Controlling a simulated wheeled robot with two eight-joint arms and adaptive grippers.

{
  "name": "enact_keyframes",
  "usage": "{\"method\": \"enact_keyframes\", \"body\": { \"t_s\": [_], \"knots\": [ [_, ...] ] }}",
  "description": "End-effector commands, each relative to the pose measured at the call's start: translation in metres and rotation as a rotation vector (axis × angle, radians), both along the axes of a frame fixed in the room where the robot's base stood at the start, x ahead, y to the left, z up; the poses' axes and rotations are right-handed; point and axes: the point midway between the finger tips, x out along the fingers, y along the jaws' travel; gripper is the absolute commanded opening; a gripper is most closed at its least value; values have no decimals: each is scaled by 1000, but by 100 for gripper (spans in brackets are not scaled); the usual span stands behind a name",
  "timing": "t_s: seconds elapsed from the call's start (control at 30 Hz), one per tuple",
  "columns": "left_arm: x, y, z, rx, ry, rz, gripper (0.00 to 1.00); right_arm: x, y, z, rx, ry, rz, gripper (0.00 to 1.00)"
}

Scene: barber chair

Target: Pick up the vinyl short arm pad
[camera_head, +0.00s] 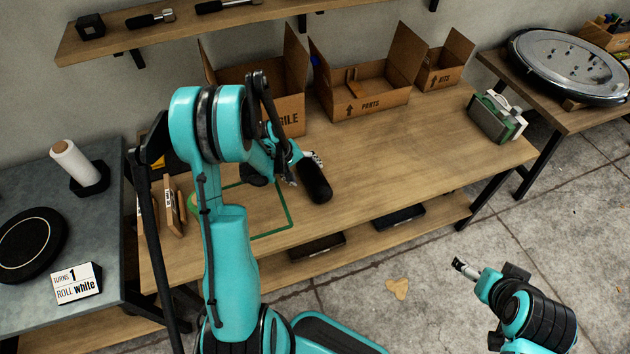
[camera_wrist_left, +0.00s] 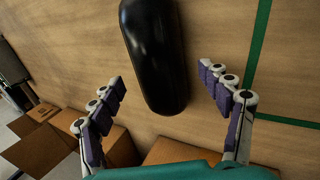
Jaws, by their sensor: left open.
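The vinyl short arm pad (camera_head: 315,182) is a black, rounded, elongated pad lying on the wooden workbench (camera_head: 400,160). My left gripper (camera_head: 302,168) is open at its far end, above or around it. In the left wrist view, the pad (camera_wrist_left: 155,50) reaches down between the two spread fingers of the left gripper (camera_wrist_left: 161,76), with a gap on each side. The pad's far end is cut off by the top edge there. My right gripper (camera_head: 465,268) is over the floor at the lower right, away from the bench; its jaw opening is too small to tell.
Cardboard boxes, including the parts box (camera_head: 370,104), stand along the back of the bench. A green outline (camera_head: 287,222) marks the bench left of the pad. A green-and-white object (camera_head: 497,118) stands at the right end. Bench space right of the pad is clear.

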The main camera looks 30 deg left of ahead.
Motion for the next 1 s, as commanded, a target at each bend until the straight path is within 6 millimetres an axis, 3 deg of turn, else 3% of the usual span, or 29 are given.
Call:
{"method": "enact_keyframes", "body": {
  "t_s": [0.1,0.2,0.43,0.7,1.0],
  "knots": [
    [7,-5,-22,0,0,-3,77,0,0,-14,0,0,0,88],
    [12,-9,-32,1,-1,-2,77,0,0,-17,0,0,0,88],
    [12,-9,-32,0,0,-1,77,0,0,-16,0,0,0,88],
    [12,-9,-32,0,0,-1,12,0,0,-16,0,0,0,88],
    [12,-9,-30,1,-1,-2,12,0,0,-15,0,0,0,88]
  ]
}}
